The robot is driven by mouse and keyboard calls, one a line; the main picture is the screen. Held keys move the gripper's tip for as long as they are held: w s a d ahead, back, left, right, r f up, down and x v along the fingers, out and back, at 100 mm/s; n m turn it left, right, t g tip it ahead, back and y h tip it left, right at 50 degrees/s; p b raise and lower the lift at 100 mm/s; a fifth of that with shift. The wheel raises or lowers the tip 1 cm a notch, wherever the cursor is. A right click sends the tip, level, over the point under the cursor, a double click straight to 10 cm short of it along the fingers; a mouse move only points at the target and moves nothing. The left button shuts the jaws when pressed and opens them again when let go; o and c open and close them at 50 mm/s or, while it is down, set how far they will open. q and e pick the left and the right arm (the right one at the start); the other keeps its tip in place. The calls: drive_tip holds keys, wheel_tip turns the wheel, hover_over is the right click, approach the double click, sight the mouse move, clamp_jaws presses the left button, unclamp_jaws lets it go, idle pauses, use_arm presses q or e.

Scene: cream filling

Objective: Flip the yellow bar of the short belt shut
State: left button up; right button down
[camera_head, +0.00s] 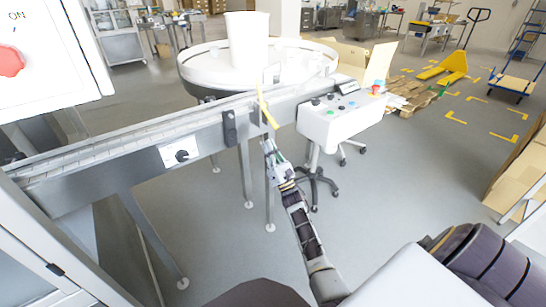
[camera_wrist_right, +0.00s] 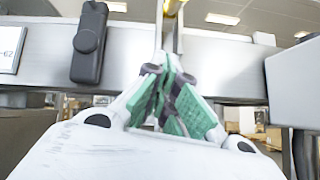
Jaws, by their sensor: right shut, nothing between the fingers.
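The yellow bar (camera_head: 265,107) is a thin rod at the belt's near side, tilted, its upper end leaning left over the belt. In the right wrist view only a piece of the yellow bar (camera_wrist_right: 173,6) shows at the top edge. The belt (camera_head: 285,99) runs right toward a round white table. My right gripper (camera_head: 268,146) is just below the bar's lower end, in front of the belt's side. In the wrist view my right gripper (camera_wrist_right: 170,75) has its green-padded fingers together, empty, below the bar. I cannot tell whether it touches anything. My left gripper is out of view.
A long belt (camera_head: 120,150) extends left. A black box (camera_head: 229,127) is fixed on its side, also in the wrist view (camera_wrist_right: 89,42). A white control panel (camera_head: 340,118) with buttons stands close on the right. The floor below the belt is mostly open between the legs.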

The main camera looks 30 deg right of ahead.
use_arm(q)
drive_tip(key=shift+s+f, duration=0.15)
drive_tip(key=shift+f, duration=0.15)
use_arm(e)
drive_tip(key=r, duration=0.3)
drive_tip(key=d+r, duration=0.1)
drive_tip(key=r, duration=0.1)
use_arm(q)
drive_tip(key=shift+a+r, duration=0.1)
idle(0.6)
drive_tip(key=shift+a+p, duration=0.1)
drive_tip(key=shift+p, duration=0.2)
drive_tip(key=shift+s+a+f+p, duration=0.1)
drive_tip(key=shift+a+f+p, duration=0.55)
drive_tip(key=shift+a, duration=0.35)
use_arm(e)
drive_tip(key=shift+s+r+g, duration=0.15)
drive_tip(key=shift+s+g, duration=0.1)
drive_tip(key=shift+g, duration=0.05)
